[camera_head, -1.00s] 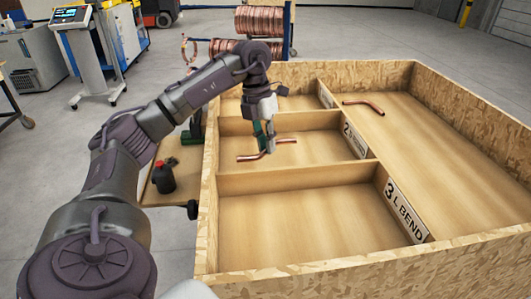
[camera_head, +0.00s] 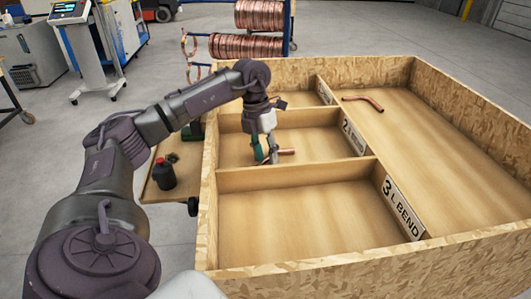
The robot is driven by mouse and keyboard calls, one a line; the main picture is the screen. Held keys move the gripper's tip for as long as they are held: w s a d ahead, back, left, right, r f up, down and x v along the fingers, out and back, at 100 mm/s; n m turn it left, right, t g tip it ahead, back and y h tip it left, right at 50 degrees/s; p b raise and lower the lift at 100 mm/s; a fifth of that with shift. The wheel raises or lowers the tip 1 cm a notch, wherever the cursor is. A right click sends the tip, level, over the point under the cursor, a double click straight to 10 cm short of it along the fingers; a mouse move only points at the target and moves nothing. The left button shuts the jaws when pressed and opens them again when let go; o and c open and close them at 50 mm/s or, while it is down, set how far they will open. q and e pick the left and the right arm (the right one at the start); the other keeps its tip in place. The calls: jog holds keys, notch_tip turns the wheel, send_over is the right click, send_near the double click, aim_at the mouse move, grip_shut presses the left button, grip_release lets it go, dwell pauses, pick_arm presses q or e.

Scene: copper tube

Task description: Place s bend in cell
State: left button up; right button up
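My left gripper (camera_head: 266,158) points down into the middle cell (camera_head: 325,145), whose label starts with 2 and is otherwise not readable. A copper tube (camera_head: 287,152) shows just right of its fingertips, low in that cell. The tube's left part is hidden by the fingers and the front divider, so its full bend does not show. The fingers are around or right beside the tube; I cannot tell whether they still grip it. My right gripper is not in view.
Wooden dividers (camera_head: 295,174) bound the cell. The front cell, labelled 3 L BEND (camera_head: 402,208), is empty. Another bent copper tube (camera_head: 363,101) lies in the large right compartment. A dark bottle (camera_head: 164,174) stands on a side board left of the crate.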

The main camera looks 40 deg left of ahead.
pick_arm(q)
jog(key=shift+r, duration=0.2)
jog(key=shift+a+r, duration=0.1)
jog(key=shift+r, duration=0.1)
notch_tip(320, 180, up, 11)
jog(key=a, duration=0.2)
jog(key=shift+s+r, duration=0.15)
dwell(0.4)
